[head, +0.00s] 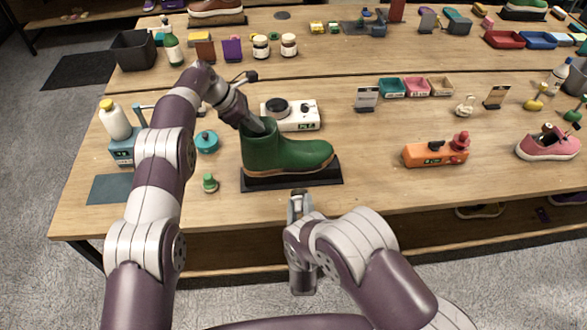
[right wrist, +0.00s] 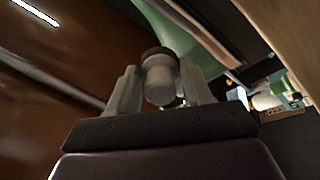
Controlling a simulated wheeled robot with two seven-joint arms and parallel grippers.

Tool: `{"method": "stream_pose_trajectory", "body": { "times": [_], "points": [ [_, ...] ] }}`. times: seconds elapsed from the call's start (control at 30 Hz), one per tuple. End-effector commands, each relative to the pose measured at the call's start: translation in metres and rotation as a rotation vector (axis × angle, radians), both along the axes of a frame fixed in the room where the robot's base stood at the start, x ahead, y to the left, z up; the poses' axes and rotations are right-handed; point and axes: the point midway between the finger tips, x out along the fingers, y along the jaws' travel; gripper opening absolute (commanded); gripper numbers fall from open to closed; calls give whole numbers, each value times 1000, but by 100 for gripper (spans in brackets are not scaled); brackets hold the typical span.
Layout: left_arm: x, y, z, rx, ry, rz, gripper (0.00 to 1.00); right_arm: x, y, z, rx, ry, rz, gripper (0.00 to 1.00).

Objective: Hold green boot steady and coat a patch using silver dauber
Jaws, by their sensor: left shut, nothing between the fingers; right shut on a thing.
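The green boot (head: 285,155) stands upright on a black mat (head: 292,178), toe to the right. My left gripper (head: 257,125) reaches down into the top of the boot shaft; its fingertips are partly hidden by the rim. It is shut with nothing between its fingers. My right gripper (head: 299,200) is in front of the mat near the table's front edge. In the right wrist view it is shut on a grey-silver cylinder with a dark end, the silver dauber (right wrist: 160,80). Part of the boot (right wrist: 178,22) shows beyond the dauber there.
A white device (head: 303,118) stands just behind the boot. A small green-topped dauber (head: 210,183), a teal round pot (head: 207,141) and a white bottle (head: 114,120) stand to its left. An orange device (head: 428,154) is to the right, with bare tabletop between.

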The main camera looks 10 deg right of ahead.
Motion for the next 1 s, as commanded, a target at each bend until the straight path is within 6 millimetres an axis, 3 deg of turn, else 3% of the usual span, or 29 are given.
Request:
{"method": "stream_pose_trajectory", "body": {
  "times": [0.37, 0.8, 1.0],
  "points": [
    [0, 3, 9, 0, 0, 0, 0, 0, 0, 0, 0, 0, 0, 25],
    [-5, 59, 90, 0, -1, 0, 0, 0, 0, 0, 0, 0, 0, 25],
    [-6, 68, 103, 1, 2, 0, 0, 0, 0, 0, 0, 0, 0, 25]
  ]
}}
